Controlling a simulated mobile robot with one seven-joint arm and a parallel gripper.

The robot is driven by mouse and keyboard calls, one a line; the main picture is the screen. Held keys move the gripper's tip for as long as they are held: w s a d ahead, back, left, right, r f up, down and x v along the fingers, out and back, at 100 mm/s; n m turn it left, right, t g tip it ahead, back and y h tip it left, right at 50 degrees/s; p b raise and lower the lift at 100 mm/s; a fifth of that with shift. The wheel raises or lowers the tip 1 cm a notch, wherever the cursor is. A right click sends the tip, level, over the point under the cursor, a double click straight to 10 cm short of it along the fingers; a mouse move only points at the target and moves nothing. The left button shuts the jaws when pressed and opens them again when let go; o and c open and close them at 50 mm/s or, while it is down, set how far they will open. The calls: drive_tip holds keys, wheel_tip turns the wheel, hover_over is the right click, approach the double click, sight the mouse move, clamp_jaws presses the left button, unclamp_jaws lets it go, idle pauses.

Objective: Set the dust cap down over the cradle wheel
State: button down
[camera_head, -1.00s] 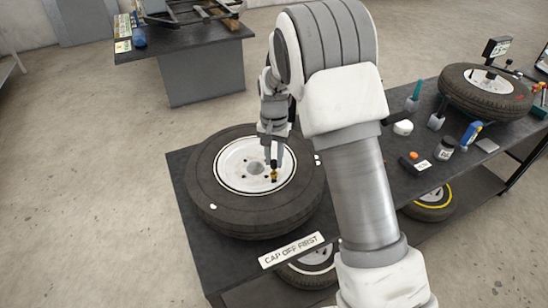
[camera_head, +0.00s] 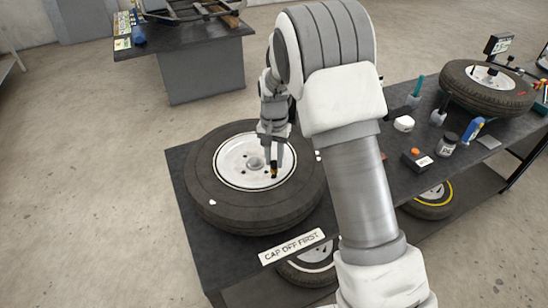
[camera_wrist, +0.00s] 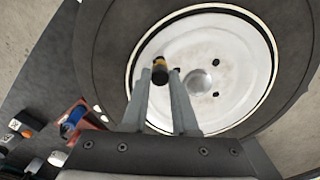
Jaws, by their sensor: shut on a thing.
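A large tyre with a white rim, seemingly the cradle wheel (camera_head: 218,205), lies flat on the dark bench; it also shows in the wrist view (camera_wrist: 110,40). Its grey hub centre (camera_wrist: 198,81) is in plain sight. My gripper (camera_head: 276,166) is over the rim, to the right of the hub in the head view. Its fingers (camera_wrist: 159,72) are shut on a small black and brass-coloured piece, seemingly the dust cap (camera_wrist: 160,71). This piece is left of the hub in the wrist view. I cannot tell whether it touches the rim.
A "CAP OFF FIRST" sign (camera_head: 292,247) is at the bench's front edge. A second wheel (camera_head: 487,90), a white round item (camera_head: 403,124), a dark jar (camera_head: 447,144) and a box (camera_head: 416,161) stand on the bench to the right. More wheels lie underneath.

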drive_tip(key=shift+f, duration=0.2)
drive_tip(key=c, duration=0.6)
unclamp_jaws()
drive_tip(key=shift+r, duration=0.1)
drive_tip(key=shift+r+p, duration=2.15)
drive_tip(key=shift+r, duration=1.3)
